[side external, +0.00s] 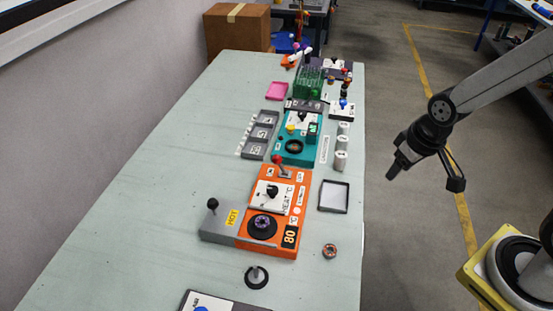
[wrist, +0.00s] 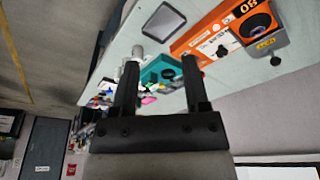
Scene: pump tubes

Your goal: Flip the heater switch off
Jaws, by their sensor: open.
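The heater is an orange box (side external: 300,192) on the table in the side view, with a display reading 80, a dark round socket (side external: 262,226) and a white panel marked HEAT (side external: 284,206). A black-knobbed switch (side external: 271,190) stands on that panel; its exact setting is too small to tell. A red-knobbed lever (side external: 278,160) stands at the heater's far end. My gripper (side external: 424,178) is open and empty, out to the right of the table edge and apart from the heater. In the wrist view the gripper (wrist: 159,60) frames nothing between its fingertips; the orange heater (wrist: 205,32) is at upper right.
A grey block marked HOT (side external: 222,222) with a black-knobbed lever adjoins the heater's left. A teal unit (side external: 315,152) stands behind it. A grey tray (side external: 334,197), small ring (side external: 329,251) and black-based peg (side external: 256,276) are nearby. The table's left side is clear.

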